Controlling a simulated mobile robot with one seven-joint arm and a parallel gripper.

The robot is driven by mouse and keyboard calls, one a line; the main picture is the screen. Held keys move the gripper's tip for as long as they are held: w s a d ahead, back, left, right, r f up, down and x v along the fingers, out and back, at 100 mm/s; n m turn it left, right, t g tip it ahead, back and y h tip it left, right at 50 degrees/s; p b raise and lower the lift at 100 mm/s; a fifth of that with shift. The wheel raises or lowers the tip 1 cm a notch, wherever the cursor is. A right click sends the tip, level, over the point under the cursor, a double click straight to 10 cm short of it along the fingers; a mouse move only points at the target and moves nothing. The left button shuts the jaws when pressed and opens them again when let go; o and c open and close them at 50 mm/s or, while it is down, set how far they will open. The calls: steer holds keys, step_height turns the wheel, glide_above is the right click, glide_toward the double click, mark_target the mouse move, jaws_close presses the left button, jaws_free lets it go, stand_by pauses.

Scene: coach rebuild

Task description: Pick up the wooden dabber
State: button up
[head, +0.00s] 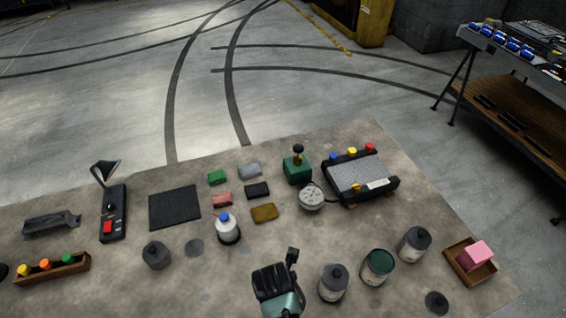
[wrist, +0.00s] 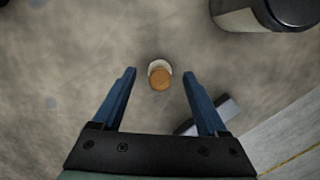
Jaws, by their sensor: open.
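The wooden dabber (wrist: 159,78) shows in the wrist view as a small round brown wooden end with a pale white part behind it. It stands on the stained grey tabletop, seen nearly end-on from above. My gripper (wrist: 160,73) is open, with its two blue fingers on either side of the dabber in the picture. There is a clear gap on each side, and no finger touches it. How far the fingertips are above it, I cannot tell. In the head view I cannot make out the dabber; my arm is at the bottom middle and may hide it.
A dark-lidded can (wrist: 275,14) is close at the upper right of the wrist view. A grey block (wrist: 214,112) lies partly behind the right finger. The table edge and floor (wrist: 290,140) show at lower right. In the head view, cans (head: 334,283) stand right of my arm.

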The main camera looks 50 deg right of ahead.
steer(key=shift+d+f, duration=0.1)
steer(key=shift+f, duration=0.75)
jaws_close()
